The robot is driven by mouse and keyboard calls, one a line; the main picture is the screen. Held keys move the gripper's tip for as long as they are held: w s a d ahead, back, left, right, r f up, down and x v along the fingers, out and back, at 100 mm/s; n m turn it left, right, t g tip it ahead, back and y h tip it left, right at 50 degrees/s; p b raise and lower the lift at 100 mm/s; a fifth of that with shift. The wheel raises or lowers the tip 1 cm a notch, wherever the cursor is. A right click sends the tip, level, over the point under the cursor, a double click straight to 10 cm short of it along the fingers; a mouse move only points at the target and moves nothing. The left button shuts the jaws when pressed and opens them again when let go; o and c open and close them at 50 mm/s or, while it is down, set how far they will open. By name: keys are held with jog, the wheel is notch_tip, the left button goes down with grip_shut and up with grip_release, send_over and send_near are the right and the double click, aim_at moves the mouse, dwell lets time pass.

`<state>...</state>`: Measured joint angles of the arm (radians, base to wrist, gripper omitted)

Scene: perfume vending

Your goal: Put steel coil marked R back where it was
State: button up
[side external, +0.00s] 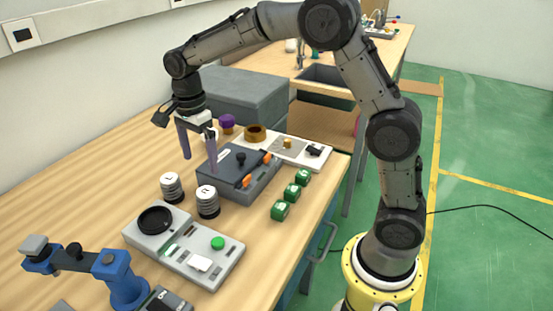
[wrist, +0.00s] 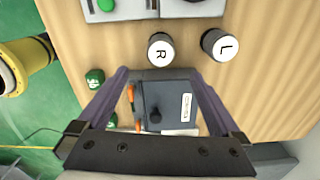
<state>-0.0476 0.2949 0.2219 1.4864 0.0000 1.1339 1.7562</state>
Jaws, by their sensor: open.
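The steel coil marked R (side external: 207,202) stands upright on the wooden table behind the light grey device; it also shows in the wrist view (wrist: 161,50) with the letter on its top. A similar coil marked L (side external: 172,187) stands to its left in the side view; in the wrist view it is to the right of R (wrist: 220,45). My gripper (side external: 200,163) is open and empty, with its two purple fingers spread above the table near the dark grey box. In the wrist view, coil R lies beyond the fingertips (wrist: 160,75), apart from them.
The dark grey box (side external: 228,178) has a black knob and orange parts. The light grey device (side external: 190,262) carries a black round dish (side external: 156,220) and a green button (side external: 217,243). Several green blocks (side external: 291,193) line the right edge. A blue device (side external: 125,285) stands front left.

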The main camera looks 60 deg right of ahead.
jog(key=s+d+r+n+t, duration=0.1)
jog(key=s+r+n, duration=0.2)
jog(key=s+n, duration=0.3)
jog(key=s+r+n+t, duration=0.2)
jog(key=s+r+n, duration=0.1)
jog(key=s, duration=0.5)
jog(key=s+d+r+n+t, duration=0.1)
jog(key=s+r+n, duration=0.2)
jog(key=s+n, duration=0.25)
jog(key=s+f+n+t, duration=0.1)
jog(key=s+f+n, duration=0.1)
jog(key=s+n, duration=0.3)
jog(key=s, duration=0.3)
jog(key=shift+s+f+t, duration=0.3)
jog(key=shift+s, duration=0.05)
